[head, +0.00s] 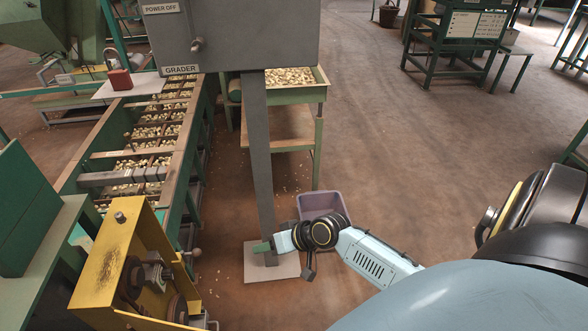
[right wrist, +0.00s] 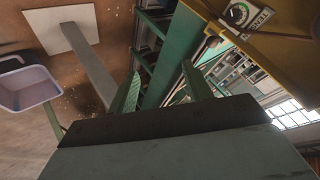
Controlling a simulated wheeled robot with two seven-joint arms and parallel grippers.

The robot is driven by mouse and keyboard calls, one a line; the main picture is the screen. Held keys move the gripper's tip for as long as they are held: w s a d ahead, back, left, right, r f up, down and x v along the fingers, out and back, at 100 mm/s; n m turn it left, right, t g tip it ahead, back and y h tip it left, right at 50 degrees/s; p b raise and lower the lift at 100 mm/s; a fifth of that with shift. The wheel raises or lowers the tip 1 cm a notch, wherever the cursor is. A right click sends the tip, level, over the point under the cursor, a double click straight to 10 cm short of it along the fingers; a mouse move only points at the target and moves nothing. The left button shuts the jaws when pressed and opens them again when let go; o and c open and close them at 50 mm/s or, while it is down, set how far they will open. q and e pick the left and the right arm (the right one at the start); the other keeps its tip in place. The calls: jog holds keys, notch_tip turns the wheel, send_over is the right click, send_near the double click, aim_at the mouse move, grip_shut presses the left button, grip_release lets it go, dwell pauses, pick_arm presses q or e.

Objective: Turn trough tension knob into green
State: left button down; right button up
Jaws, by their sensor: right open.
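A round dial (right wrist: 238,14) with a green sector sits on the yellow housing at the upper right of the right wrist view. My left gripper is not in view.
A grey grader box (head: 240,35) on a post stands ahead, its base plate (head: 258,275) on the floor near my right gripper. A long sorting trough (head: 95,155) with nuts lies to the left. A purple bin (head: 318,203) stands behind my right arm. The floor at right is open.

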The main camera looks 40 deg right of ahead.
jog(key=s+a+f+n+g+h+p, duration=0.1)
jog(key=s+f, duration=0.4)
jog(key=s, duration=0.5)
jog(key=shift+s+a+n+g+h+p, duration=0.35)
jog(key=shift+n+g+h, duration=0.55)
jog(key=shift+g, duration=0.2)
jog(key=shift+f, duration=0.15)
jog(key=shift+c, duration=0.3)
